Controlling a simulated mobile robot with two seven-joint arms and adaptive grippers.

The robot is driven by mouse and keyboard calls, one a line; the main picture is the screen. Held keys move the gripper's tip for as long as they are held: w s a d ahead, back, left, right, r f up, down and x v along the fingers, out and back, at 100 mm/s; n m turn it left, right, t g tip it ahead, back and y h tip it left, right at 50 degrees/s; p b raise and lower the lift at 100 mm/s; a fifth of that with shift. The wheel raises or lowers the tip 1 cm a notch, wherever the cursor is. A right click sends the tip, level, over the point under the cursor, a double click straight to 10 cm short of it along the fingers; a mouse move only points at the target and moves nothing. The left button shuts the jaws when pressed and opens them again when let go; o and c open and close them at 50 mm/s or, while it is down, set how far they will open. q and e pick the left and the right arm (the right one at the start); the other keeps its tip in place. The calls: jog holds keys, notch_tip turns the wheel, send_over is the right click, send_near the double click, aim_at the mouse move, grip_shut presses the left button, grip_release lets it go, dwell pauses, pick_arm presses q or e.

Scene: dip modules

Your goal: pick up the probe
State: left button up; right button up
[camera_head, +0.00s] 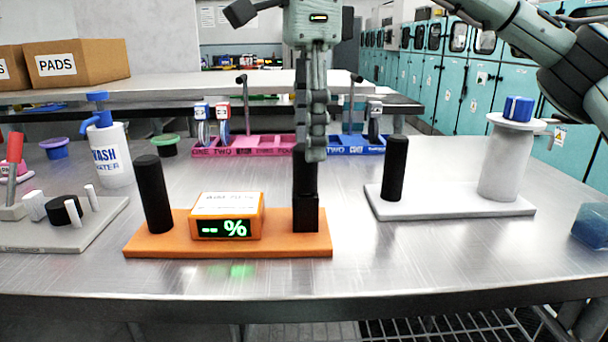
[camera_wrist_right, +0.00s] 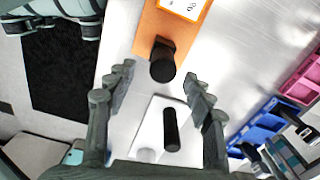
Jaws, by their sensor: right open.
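The probe is most likely the black upright piece (camera_head: 305,212) in a square black holder at the right end of the orange base (camera_head: 170,242). A meter (camera_head: 228,216) on that base shows a green "-- %". In the right wrist view the black piece (camera_wrist_right: 162,62) has a round end, just beyond and between the fingertips. My right gripper (camera_head: 316,155) points down beside its top, partly overlapping it in the head view. The gripper (camera_wrist_right: 160,80) is open and empty. Whether a finger touches the piece cannot be told. My left gripper is not in view.
A black post (camera_head: 153,195) stands at the base's left end. To the right, a white base (camera_head: 450,205) carries a black post (camera_head: 395,170) and a white cylinder (camera_head: 503,165). A wash bottle (camera_head: 111,155) and a grey board (camera_head: 90,225) lie left. Pink and blue racks stand behind.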

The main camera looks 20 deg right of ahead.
aim_at(305, 166)
jog(key=f, duration=0.5)
jog(key=shift+w+a, duration=0.15)
jog(key=shift+w, duration=0.05)
grip_shut()
